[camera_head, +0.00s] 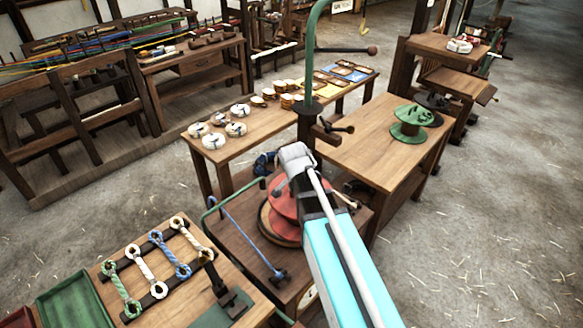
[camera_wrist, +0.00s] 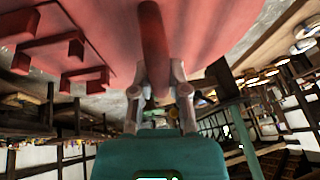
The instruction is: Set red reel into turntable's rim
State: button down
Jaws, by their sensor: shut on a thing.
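The red reel (camera_head: 281,196) is upright at the low trolley in the middle of the head view, partly hidden by my arm. Its flange fills the top of the wrist view (camera_wrist: 215,30). My gripper (camera_wrist: 159,80) is shut on the reel's red central post (camera_wrist: 153,40), one finger on each side. In the head view the gripper's fingers are hidden by my arm. The turntable's round wooden edge (camera_head: 264,221) shows at the reel's lower left. I cannot tell whether the reel touches the turntable or hangs just above it.
A green post (camera_head: 312,60) with a side arm rises just behind the reel. A green reel (camera_head: 411,122) stands on the bench to the right. A table with coils (camera_head: 212,140) stands behind, and a board with rope loops (camera_head: 150,264) lies at front left.

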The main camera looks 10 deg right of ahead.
jog(key=shift+w+a, duration=0.1)
jog(key=shift+a, duration=0.1)
jog(key=shift+w+f, duration=0.15)
jog(key=shift+w, duration=0.1)
jog(key=w+f+m+b, duration=0.1)
jog(key=w+f+b, duration=0.4)
jog(key=w, duration=0.7)
jog(key=shift+w+d, duration=0.15)
jog(key=shift+w, duration=0.25)
jog(key=shift+f+b, duration=0.25)
jog(key=shift+b, duration=0.1)
notch_tip(320, 180, down, 7)
jog(key=b, duration=0.6)
jog(key=shift+r+b, duration=0.2)
jog(key=shift+b, duration=0.1)
jog(key=shift+f, duration=0.15)
dwell(0.4)
jog(key=c, duration=0.5)
grip_release()
jog(key=shift+c, duration=0.2)
